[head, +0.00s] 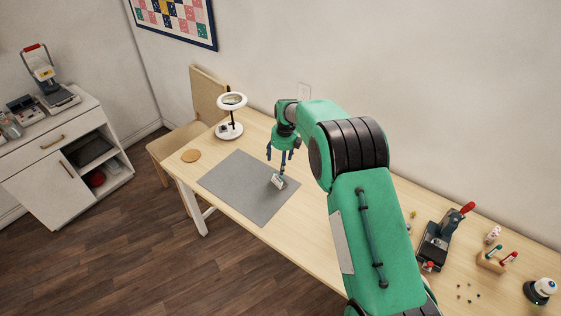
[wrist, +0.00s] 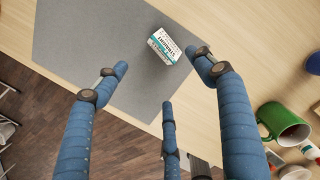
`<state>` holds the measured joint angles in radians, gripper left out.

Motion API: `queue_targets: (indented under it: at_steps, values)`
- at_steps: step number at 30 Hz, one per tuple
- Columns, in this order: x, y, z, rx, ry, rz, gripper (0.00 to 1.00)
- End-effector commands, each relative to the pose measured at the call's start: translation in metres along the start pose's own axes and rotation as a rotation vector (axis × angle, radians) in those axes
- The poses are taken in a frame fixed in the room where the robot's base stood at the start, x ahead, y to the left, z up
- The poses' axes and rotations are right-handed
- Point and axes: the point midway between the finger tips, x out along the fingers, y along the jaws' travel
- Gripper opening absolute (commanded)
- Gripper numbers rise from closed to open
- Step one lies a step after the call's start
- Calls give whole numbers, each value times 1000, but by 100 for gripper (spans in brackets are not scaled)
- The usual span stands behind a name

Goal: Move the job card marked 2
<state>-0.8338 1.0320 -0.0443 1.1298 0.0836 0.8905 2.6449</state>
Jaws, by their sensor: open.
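I cannot make out a job card marked 2 in either view. A small white and teal box with printed text (wrist: 168,45) lies on the grey mat (wrist: 85,50), near the mat's edge. In the head view the box (head: 278,182) sits on the right part of the mat (head: 238,190). My gripper (head: 279,158) is above and beside the box, with its blue fingers pointing down. In the wrist view my gripper (wrist: 158,78) has its fingers spread open and nothing between them. The right fingertip appears close to the box; I cannot tell whether it touches.
A magnifier lamp (head: 230,129) and a cork coaster (head: 190,155) stand left on the table. A press with a red handle (head: 438,243) and a wooden tool block (head: 491,263) are at the right. A green mug (wrist: 285,122) shows beside the fingers. Much of the mat is clear.

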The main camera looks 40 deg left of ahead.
Motion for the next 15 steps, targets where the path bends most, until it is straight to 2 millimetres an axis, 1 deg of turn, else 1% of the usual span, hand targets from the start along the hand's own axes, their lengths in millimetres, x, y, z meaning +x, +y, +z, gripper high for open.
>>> queue_targets:
  at_steps: [8, 15]
  values:
    - [15, 0, 0, 0, 0, 0, 69]
    - [46, 0, -1, 0, 2, 1, 69]
